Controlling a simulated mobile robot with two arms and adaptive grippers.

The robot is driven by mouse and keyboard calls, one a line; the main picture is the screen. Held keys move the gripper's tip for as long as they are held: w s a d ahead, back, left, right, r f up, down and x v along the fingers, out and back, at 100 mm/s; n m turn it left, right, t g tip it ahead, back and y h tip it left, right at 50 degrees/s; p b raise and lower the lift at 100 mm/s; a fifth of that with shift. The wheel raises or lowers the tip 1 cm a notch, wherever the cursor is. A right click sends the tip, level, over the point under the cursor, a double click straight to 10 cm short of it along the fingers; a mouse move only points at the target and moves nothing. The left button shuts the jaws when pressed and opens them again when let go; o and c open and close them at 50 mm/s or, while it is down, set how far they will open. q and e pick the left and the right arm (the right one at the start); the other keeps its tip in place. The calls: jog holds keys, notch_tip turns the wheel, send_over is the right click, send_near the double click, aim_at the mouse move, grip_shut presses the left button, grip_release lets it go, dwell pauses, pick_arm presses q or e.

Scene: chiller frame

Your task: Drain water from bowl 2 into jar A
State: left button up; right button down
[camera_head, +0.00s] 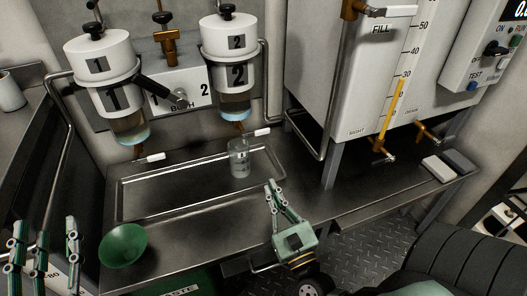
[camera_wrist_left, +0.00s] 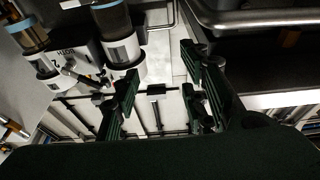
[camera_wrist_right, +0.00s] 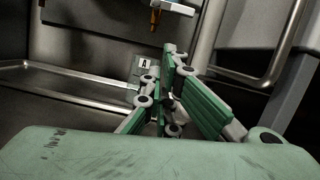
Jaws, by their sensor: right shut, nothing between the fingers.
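Bowl 2 (camera_head: 229,72) hangs on the wall at the back, a white-topped clear vessel with brownish liquid low inside. An orange outlet with a white-handled drain cock (camera_head: 262,133) sits below it. Jar A (camera_head: 239,160), a clear glass, stands upright in the tray beneath that outlet. Its "A" label (camera_wrist_right: 145,64) shows in the right wrist view, partly behind my fingers. My right gripper (camera_head: 271,187) is shut and empty, in front and right of the jar, apart from it in the head view. My left gripper (camera_head: 45,228) is open and empty at the lower left.
The steel tray (camera_head: 165,212) is rimmed. Bowl 1 (camera_head: 112,92) hangs left, with its own white-handled cock (camera_head: 150,158). A black lever (camera_head: 158,88) sits between the bowls. A green funnel (camera_head: 123,245) lies front left. The tank (camera_head: 345,70) and its legs bound the right.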

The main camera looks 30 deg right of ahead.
aim_at(256, 134)
jog(key=shift+d+f+m+h, duration=0.3)
jog(key=shift+d+f+m, duration=0.3)
jog(key=shift+m, duration=0.3)
jog(key=shift+w+d+r, duration=0.1)
jog(key=shift+w+d, duration=0.1)
jog(key=shift+w, duration=0.05)
pick_arm(q)
notch_tip(256, 134, down, 7)
jog(key=g+y+p, duration=0.1)
jog(key=g, duration=0.2)
jog(key=shift+w+a+g, duration=0.15)
jog(key=shift+a+g, duration=0.25)
pick_arm(e)
jog(key=w+d+r, duration=0.2)
jog(key=w+r, duration=0.4)
jog(key=w, duration=0.2)
jog(key=shift+w+r, duration=0.15)
jog(key=shift+w, duration=0.15)
